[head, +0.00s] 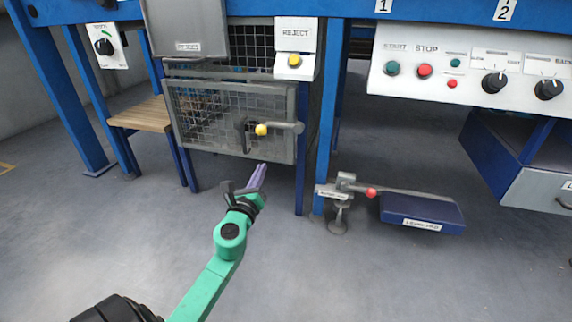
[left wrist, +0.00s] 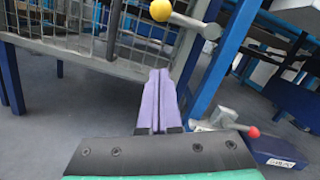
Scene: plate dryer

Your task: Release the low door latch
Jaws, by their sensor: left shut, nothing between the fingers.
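The low mesh door (head: 205,105) hangs in a grey frame below the blue machine beam. Its latch is a grey bar with a yellow knob (head: 261,129) at the door's right side. The knob also shows at the top of the left wrist view (left wrist: 160,10), with the bar running right to a round grey end (left wrist: 211,31). My left gripper (head: 260,168) has purple fingers. It is shut and empty, below the knob in the head view and apart from it. The fingers (left wrist: 158,75) point up toward the door's lower edge in the left wrist view. My right gripper is not in view.
A yellow REJECT button (head: 294,61) sits above the door. A blue post (head: 326,120) stands right of it. A pedal (head: 422,211) with a red-knobbed lever (head: 371,193) is at floor level on the right. A wooden shelf (head: 142,115) is at left.

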